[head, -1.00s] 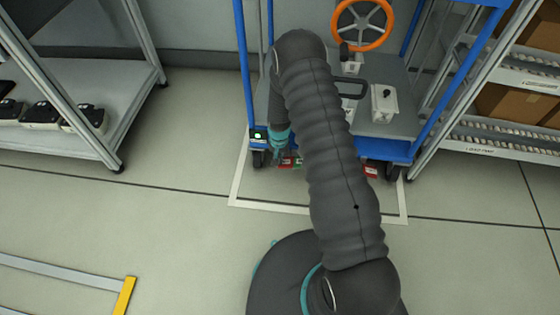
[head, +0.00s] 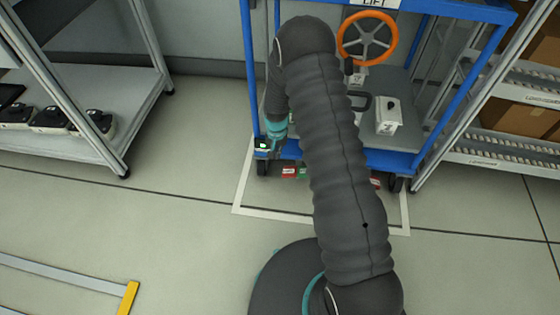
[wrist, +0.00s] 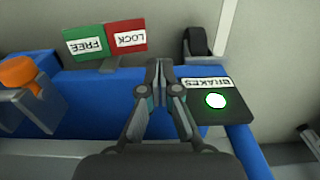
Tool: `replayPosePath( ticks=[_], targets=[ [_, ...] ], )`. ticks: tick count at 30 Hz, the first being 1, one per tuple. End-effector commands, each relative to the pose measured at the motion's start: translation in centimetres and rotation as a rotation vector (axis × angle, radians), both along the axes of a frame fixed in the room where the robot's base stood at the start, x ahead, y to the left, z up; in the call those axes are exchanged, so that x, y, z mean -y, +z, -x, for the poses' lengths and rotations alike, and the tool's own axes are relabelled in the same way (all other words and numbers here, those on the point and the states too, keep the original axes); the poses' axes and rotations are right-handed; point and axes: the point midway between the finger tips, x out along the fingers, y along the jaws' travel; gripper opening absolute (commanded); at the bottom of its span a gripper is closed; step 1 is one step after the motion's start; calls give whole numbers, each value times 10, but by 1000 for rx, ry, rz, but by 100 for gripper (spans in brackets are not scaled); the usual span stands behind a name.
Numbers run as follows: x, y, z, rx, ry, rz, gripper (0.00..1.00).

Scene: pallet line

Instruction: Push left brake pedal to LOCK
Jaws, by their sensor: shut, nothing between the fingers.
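The left brake pedal shows in the wrist view as a red LOCK half (wrist: 126,39) beside a green FREE half (wrist: 87,45); the lettering is upside down there. In the head view its red half (head: 289,171) and green half (head: 303,173) lie low under the cart's front left edge. My gripper (wrist: 159,66) is shut and empty, its tips above the blue cart edge, just beside the LOCK half in the picture. In the head view my gripper (head: 274,150) is at the cart's front left corner. I cannot tell whether it touches anything.
A dark BRAKES panel (wrist: 223,111) with a lit green lamp is right of my gripper in the wrist view. The blue cart (head: 388,158) carries an orange handwheel (head: 367,37). Another red label (head: 375,183) sits lower right. Racks stand either side; floor in front is open.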

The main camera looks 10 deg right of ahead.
Motion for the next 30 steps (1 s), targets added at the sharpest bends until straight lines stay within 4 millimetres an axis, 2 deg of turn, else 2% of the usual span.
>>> replayPosePath(
  ticks=[1,4,10,30],
  targets=[
    [-3,10,-1,3,1,0,0],
    [-6,24,-2,2,1,0,0],
    [-10,40,-3,0,1,0,0],
    [-10,42,-3,-2,13,0,0]
  ],
)
